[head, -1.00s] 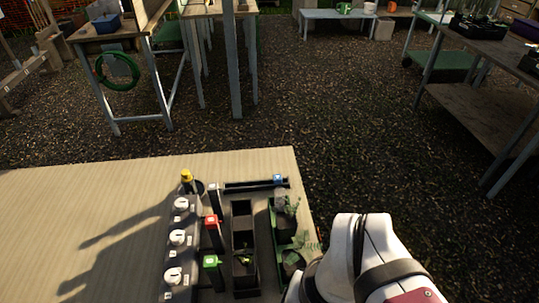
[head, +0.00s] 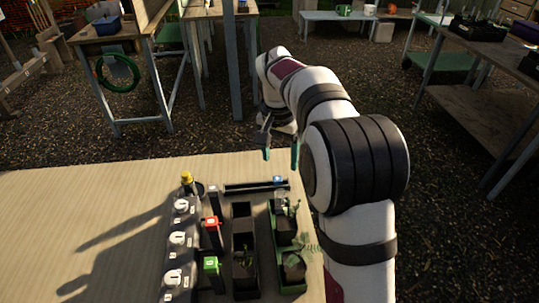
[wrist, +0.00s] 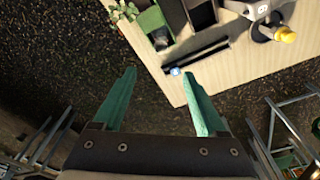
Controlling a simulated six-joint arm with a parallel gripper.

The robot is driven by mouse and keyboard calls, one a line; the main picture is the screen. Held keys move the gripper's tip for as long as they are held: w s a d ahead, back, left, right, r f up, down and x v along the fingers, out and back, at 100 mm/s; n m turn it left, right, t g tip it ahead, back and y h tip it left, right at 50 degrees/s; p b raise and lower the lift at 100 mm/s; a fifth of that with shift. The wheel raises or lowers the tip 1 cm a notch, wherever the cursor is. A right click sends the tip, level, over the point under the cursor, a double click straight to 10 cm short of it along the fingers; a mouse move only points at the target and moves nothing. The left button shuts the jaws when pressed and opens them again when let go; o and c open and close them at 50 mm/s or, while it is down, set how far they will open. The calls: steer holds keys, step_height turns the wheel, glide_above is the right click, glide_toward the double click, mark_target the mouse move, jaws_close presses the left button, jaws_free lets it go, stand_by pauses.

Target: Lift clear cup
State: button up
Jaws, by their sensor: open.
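A small see-through shape, which seems to be the clear cup (head: 281,199), stands at the far end of the green tray (head: 272,232) near the table's right edge. It shows faintly in the wrist view (wrist: 160,40), and its outline is hard to tell from what is behind it. My gripper (head: 280,154) hangs just beyond the table's far edge, above and apart from the cup. In the wrist view my gripper (wrist: 159,73) has its two green fingers spread wide with nothing between them.
Black pots (head: 243,245) stand left of the green tray. The table's left part is clear.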

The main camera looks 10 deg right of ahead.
mark_target(280, 193)
steer(key=f, duration=0.5)
steer(key=w+f, duration=0.1)
steer(key=f, duration=0.9)
steer(key=shift+w+d+f, duration=0.2)
steer(key=shift+d+f, duration=0.15)
steer(key=shift+d, duration=0.05)
jaws_close()
